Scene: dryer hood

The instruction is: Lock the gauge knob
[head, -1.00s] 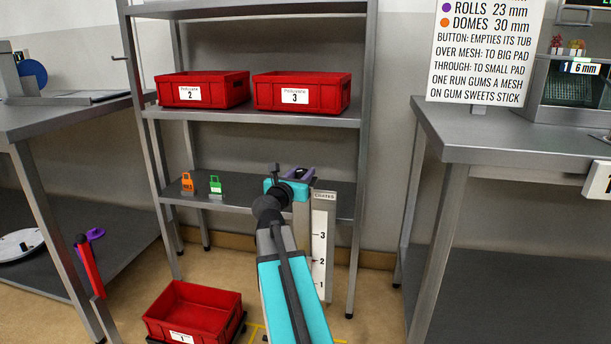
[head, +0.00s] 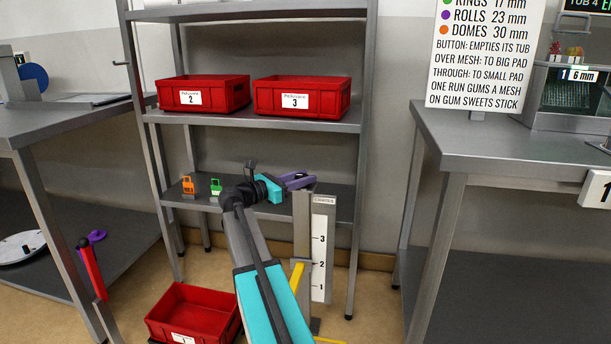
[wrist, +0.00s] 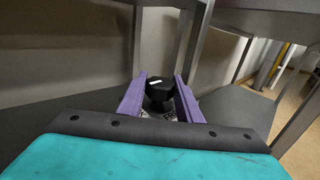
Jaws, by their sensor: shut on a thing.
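The gauge is an upright grey post with a white scale plate (head: 319,258) marked 1, 2 and 3, standing in front of the shelf rack. The black gauge knob (wrist: 158,88) has a small white mark on top and sits between my purple fingers in the wrist view. My gripper (head: 303,181), with its teal hand, is at the top of the post, reaching in from the left. It is shut on the knob, with one finger on each side. In the head view the fingers hide the knob.
Red bins 2 (head: 203,94) and 3 (head: 302,97) stand on the middle shelf. An orange tag (head: 188,186) and a green tag (head: 216,187) stand on the lower shelf. Red bin 1 (head: 194,308) is low at the front. A bench (head: 480,145) is at right.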

